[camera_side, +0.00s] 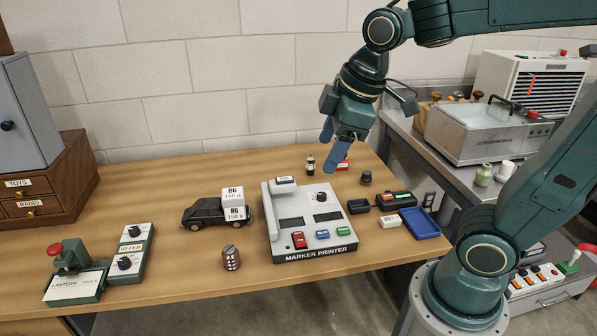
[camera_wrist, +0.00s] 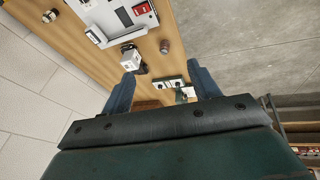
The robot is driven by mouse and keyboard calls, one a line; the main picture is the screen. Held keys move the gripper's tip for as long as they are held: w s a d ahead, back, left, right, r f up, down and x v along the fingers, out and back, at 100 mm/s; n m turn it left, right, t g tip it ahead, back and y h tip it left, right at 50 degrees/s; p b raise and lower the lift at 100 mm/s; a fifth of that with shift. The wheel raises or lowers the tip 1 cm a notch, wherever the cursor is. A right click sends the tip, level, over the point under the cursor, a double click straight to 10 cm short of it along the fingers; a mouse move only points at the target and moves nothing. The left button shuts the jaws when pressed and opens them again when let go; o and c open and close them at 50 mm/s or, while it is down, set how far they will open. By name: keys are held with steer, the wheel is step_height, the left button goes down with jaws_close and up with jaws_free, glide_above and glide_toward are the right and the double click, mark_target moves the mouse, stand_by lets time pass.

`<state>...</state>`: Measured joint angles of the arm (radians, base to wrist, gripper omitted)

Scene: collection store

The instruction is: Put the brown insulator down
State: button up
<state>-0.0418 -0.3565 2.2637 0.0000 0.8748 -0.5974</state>
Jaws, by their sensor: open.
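The brown insulator (camera_side: 231,258) is a small ribbed piece with a grey top. It stands upright on the wooden table, between the toy car and the front edge, left of the marker printer. In the wrist view the insulator (camera_wrist: 164,46) shows small, beyond my fingers and apart from them. My gripper (camera_side: 333,147) is open, high above the back of the table, behind and above the marker printer. In the wrist view my gripper (camera_wrist: 161,74) shows its two blue fingers spread, with nothing between them.
The marker printer (camera_side: 310,250) stands right of the insulator. A black toy car (camera_side: 203,213) with white weight blocks (camera_side: 233,195) is behind it. Switch boxes (camera_side: 130,253) stand left. A blue tray (camera_side: 420,223) lies at the right. Table around the insulator is clear.

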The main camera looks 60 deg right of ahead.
steer(key=s+d+m+t, duration=0.1)
steer(key=s+m, duration=0.6)
steer(key=s, duration=0.2)
steer(key=shift+s+f, duration=0.3)
stand_by(0.9)
